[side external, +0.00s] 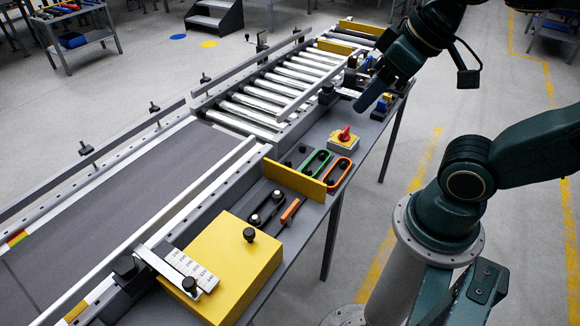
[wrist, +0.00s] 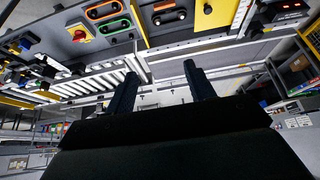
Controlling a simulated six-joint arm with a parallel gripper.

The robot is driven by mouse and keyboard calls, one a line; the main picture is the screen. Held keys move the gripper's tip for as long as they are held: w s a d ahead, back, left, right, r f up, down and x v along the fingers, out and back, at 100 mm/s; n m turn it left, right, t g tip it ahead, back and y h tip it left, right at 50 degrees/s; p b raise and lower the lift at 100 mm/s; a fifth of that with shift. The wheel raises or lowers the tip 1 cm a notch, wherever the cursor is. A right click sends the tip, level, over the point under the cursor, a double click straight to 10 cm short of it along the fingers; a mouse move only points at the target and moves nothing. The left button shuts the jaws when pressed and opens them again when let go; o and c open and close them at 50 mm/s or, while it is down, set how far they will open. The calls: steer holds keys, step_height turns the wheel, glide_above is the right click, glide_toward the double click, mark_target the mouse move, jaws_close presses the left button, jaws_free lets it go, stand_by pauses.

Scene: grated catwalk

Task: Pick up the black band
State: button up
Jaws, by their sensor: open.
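The black band (side external: 265,208) lies on the grey bench beside the conveyor, looped around two pegs, between the low yellow divider and the yellow box. In the wrist view the black band (wrist: 169,18) shows at the top centre, with the two pegs inside it. My gripper (side external: 370,93) is up in the air over the far part of the bench, well away from the band. In the wrist view my gripper (wrist: 160,84) has its two fingers spread apart with nothing between them.
An orange-handled tool (side external: 290,211) lies close beside the band. The yellow divider (side external: 295,180) and yellow box (side external: 232,268) stand either side. Beyond the divider are a green band (side external: 318,163), an orange band (side external: 338,174) and a red knob (side external: 344,133). Conveyor rollers (side external: 270,105) run alongside.

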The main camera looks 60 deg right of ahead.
steer(key=shift+o, duration=1.4)
steer(key=w+f+m+g+y, duration=0.1)
steer(key=w+f+m+g, duration=0.1)
steer(key=w+f+m, duration=0.4)
steer(key=w+f+m+g+y, duration=0.1)
steer(key=w+f+m, duration=0.2)
steer(key=w, duration=0.6)
steer(key=w+d+f+m+g+y, duration=0.1)
steer(key=w+f+m, duration=0.2)
steer(key=f, duration=0.5)
steer(key=w+d+f+m+g+y, duration=0.1)
steer(key=w+f+m, duration=0.2)
steer(key=f+m, duration=0.3)
step_height(320, 180, down, 2)
steer(key=shift+d+f+g+y, duration=0.1)
steer(key=shift+d+g+y, duration=0.05)
steer(key=shift+g+y, duration=0.15)
steer(key=shift+w, duration=0.1)
steer(key=shift+x, duration=4.25)
